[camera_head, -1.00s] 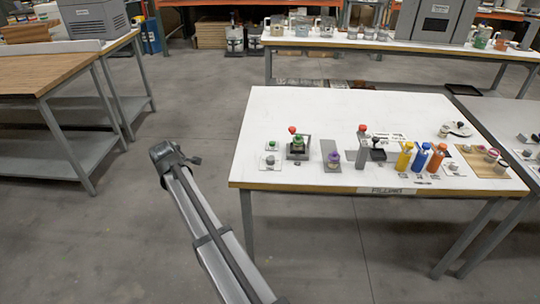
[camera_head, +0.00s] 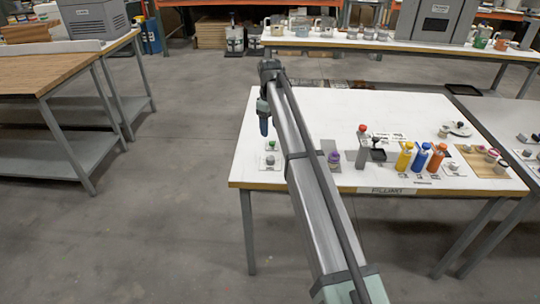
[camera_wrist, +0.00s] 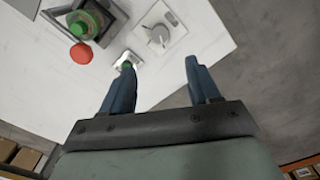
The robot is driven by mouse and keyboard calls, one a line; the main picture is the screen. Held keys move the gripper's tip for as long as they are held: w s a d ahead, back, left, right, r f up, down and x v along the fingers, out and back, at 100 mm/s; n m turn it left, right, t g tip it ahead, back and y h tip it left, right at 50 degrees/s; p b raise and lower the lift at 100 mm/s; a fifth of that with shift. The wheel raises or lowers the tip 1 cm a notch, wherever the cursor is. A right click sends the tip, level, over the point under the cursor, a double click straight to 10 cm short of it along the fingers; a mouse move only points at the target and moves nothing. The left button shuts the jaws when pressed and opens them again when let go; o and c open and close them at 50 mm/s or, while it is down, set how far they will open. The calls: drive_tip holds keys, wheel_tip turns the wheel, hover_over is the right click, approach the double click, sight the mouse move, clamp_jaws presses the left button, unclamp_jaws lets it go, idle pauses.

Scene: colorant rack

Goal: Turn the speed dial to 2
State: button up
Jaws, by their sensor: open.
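A pale grey dial (camera_wrist: 158,36) sits on a white square plate on the white table, just ahead of my fingertips in the wrist view. It looks like the speed dial; its markings are too small to read. In the head view the dial (camera_head: 270,160) is near the table's left front corner. My gripper (camera_wrist: 160,72) is open and empty, its two blue fingers apart and pointing down over the table's left edge. In the head view my gripper (camera_head: 264,122) hangs above and behind the dial, not touching it.
A green button (camera_wrist: 126,65) on a white plate lies beside the dial, partly behind my left finger. A dark-based device with a green part (camera_wrist: 85,22) and a red knob (camera_wrist: 81,53) stands further left. Yellow, blue and orange bottles (camera_head: 421,157) stand at the right.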

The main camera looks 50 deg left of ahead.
sight(270, 157)
wheel_tip(270, 157, down, 14)
drive_tip(key=shift+r, duration=0.2)
idle(0.4)
drive_tip(key=c, duration=1)
